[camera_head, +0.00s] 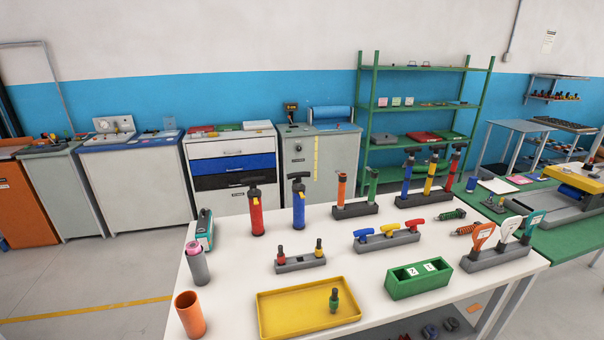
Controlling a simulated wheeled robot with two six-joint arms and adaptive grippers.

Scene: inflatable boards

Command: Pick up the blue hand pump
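The blue hand pump (299,208) stands upright near the back edge of the white table (230,274). It has a blue body and a black T-handle. A similar red hand pump (256,214) with a black handle stands upright just to its left, apart from it. Nothing hides the blue pump. Neither of my grippers shows in the head view.
A grey rack with an orange and a green tool (355,210) stands right of the blue pump. In front are a small grey holder (300,263), a yellow tray (282,314) and a green two-slot box (418,290). Cabinets (234,162) stand behind the table.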

